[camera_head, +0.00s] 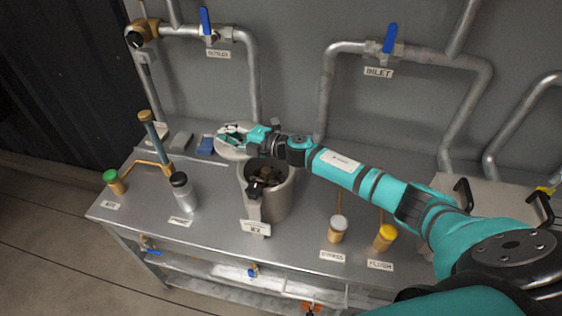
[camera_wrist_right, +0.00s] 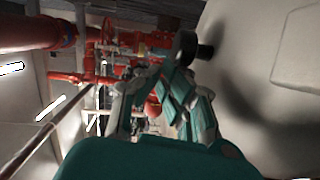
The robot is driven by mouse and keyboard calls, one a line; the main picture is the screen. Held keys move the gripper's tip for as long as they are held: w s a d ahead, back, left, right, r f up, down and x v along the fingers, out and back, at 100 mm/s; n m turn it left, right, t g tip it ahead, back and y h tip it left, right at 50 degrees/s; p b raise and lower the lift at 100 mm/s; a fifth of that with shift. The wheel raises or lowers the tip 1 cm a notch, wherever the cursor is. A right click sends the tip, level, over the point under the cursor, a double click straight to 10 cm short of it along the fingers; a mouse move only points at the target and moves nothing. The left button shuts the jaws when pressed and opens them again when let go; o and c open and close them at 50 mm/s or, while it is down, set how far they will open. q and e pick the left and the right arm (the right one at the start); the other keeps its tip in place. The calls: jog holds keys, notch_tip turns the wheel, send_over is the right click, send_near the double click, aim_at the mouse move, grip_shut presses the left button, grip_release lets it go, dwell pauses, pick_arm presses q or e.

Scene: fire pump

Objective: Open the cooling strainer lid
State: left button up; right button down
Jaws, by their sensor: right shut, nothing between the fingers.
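The cooling strainer (camera_head: 283,201) is a grey cylinder near the middle of the bench. Its top is uncovered, and its dark interior shows. The round pale lid (camera_head: 228,154) stands raised behind and left of the opening, partly hidden by my right gripper. My right gripper (camera_head: 232,136) is shut and empty, in front of the lid in the head view; whether it touches the lid I cannot tell. In the right wrist view the fingers (camera_wrist_right: 155,88) show beside a black knob (camera_wrist_right: 190,47) and a pale surface that seems to be the lid. My left gripper is out of view.
A bottle with a black cap (camera_head: 184,192), a green-capped fitting (camera_head: 114,182) and an upright teal-and-copper tube (camera_head: 155,140) stand left. White-capped (camera_head: 338,229) and yellow-capped (camera_head: 385,237) fittings stand right. Pipes with blue-handled valves (camera_head: 390,40) run along the wall behind.

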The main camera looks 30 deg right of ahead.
aim_at(230, 123)
jog(key=shift+w+d+f+m+t+h, duration=0.1)
jog(key=shift+w+d+m+t+h, duration=0.15)
jog(key=shift+w+m+t+h, duration=0.2)
jog(key=shift+w+d+m+t+h, duration=0.25)
jog(key=shift+w+m+h, duration=0.1)
jog(key=shift+w+h, duration=0.2)
jog(key=shift+w+d, duration=0.2)
jog(key=shift+w, duration=0.3)
jog(key=shift+w+d+b, duration=0.35)
jog(key=shift+w+d, duration=0.05)
jog(key=shift+w, duration=0.25)
